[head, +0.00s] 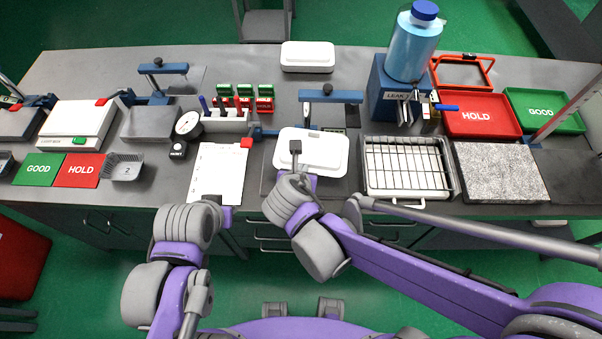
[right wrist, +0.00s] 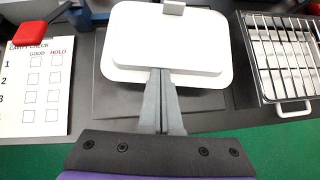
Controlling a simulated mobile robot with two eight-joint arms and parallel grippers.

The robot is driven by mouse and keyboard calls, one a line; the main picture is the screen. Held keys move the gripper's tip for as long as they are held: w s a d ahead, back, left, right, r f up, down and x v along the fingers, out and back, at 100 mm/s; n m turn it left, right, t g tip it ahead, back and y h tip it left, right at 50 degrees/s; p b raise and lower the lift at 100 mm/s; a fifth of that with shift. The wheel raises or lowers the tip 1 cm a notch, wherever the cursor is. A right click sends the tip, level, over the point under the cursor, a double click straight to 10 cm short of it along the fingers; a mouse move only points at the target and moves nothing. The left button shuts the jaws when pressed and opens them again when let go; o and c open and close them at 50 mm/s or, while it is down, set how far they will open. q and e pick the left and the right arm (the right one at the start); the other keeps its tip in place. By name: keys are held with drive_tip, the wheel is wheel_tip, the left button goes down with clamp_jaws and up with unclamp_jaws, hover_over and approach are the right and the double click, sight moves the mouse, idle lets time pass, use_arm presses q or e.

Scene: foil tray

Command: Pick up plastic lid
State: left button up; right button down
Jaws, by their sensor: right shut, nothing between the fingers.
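A white plastic lid (head: 322,153) with rounded corners lies on a dark mat in the middle of the bench. It fills the upper middle of the right wrist view (right wrist: 190,45). My right gripper (head: 295,146) is over the lid's near part, left of its middle in the head view. In the right wrist view its two fingers (right wrist: 160,72) are together, overlapping the lid's near edge, with nothing between them. I cannot tell whether the tips touch the lid. My left arm ends at the bench's front edge near the checklist; its fingers are not clearly visible.
A wire rack (head: 408,168) stands close right of the lid, with a grey stone slab (head: 498,170) beyond. A checklist sheet (head: 218,175) lies left. A clamp-like blue fixture (head: 328,95) stands behind the lid. Another white container (head: 307,56) sits at the back edge.

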sight(305, 156)
use_arm(q)
drive_tip(key=shift+s, duration=0.15)
use_arm(e)
drive_tip(key=shift+s, duration=0.1)
drive_tip(key=w, duration=0.3)
drive_tip(key=shift+d, duration=0.25)
drive_tip(key=shift+w, duration=0.15)
drive_tip(key=shift+r, duration=0.1)
use_arm(q)
drive_tip(key=shift+s+f, duration=0.2)
drive_tip(key=shift+f, duration=0.15)
